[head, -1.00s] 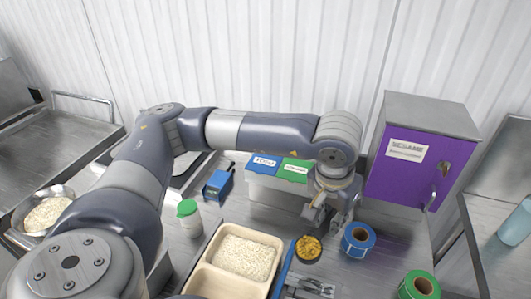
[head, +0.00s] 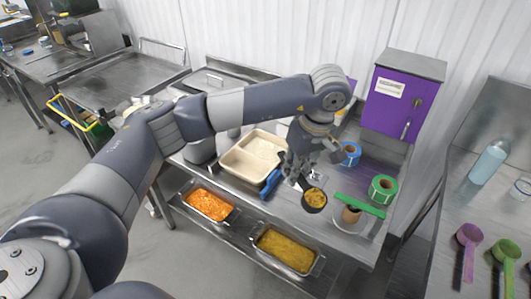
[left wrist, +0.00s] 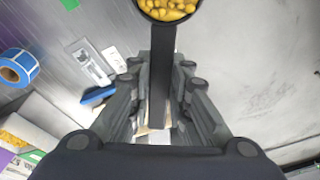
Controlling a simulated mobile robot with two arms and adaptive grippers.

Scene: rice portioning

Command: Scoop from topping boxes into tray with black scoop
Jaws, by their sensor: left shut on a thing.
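My left gripper (head: 301,177) is shut on the handle of the black scoop (head: 323,207). The wrist view shows the scoop's handle (left wrist: 163,80) between the fingers, with the filled cup at the top edge. The beige tray (head: 226,162) is on the counter, left of the gripper; its contents are hard to make out. Two metal topping boxes are on the lower shelf: one with orange topping (head: 208,204), one with yellow topping (head: 286,248). My right gripper is not in view.
A blue tape roll (head: 351,153) and a green tape roll (head: 383,188) are on the counter's right side. A green bar (head: 361,205) lies near its front right. A purple cabinet (head: 398,107) stands behind. Open floor lies left of the counter.

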